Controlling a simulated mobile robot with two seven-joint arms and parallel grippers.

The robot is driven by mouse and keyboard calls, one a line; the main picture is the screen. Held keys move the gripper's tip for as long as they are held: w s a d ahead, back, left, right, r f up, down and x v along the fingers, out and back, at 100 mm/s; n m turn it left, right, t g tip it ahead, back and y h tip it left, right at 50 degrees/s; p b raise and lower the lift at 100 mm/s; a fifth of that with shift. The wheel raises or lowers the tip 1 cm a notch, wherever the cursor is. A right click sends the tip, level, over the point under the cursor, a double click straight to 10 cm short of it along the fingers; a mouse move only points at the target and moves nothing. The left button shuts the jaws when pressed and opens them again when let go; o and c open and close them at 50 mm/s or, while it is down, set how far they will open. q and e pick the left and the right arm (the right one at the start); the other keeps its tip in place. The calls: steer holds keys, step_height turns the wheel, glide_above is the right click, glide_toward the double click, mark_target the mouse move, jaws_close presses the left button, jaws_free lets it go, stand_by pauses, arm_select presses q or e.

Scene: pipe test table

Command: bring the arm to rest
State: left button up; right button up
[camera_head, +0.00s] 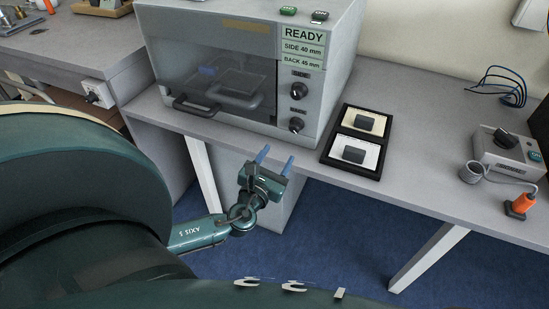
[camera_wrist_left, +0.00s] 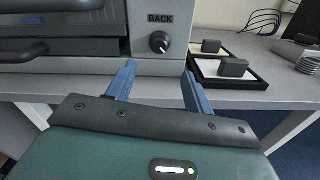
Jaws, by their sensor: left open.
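My left gripper (camera_head: 274,161) is open and empty, with its two blue fingers apart. It is in front of the table (camera_head: 405,176) edge, below the front of the grey test machine (camera_head: 318,85). In the left wrist view the fingers of the left gripper (camera_wrist_left: 157,88) point toward the table edge and the machine's BACK knob (camera_wrist_left: 159,42), with nothing between them. My right gripper is not in view.
A black tray (camera_head: 325,158) with two dark blocks on light cards lies right of the machine. A grey control box (camera_head: 507,153), an orange connector (camera_head: 521,204) and blue cables (camera_head: 508,90) are farther right. Blue floor (camera_head: 335,240) shows below the table, between its legs.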

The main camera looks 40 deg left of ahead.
arm_select(q)
steer(key=shift+s+d, duration=0.1)
steer(key=shift+s, duration=0.4)
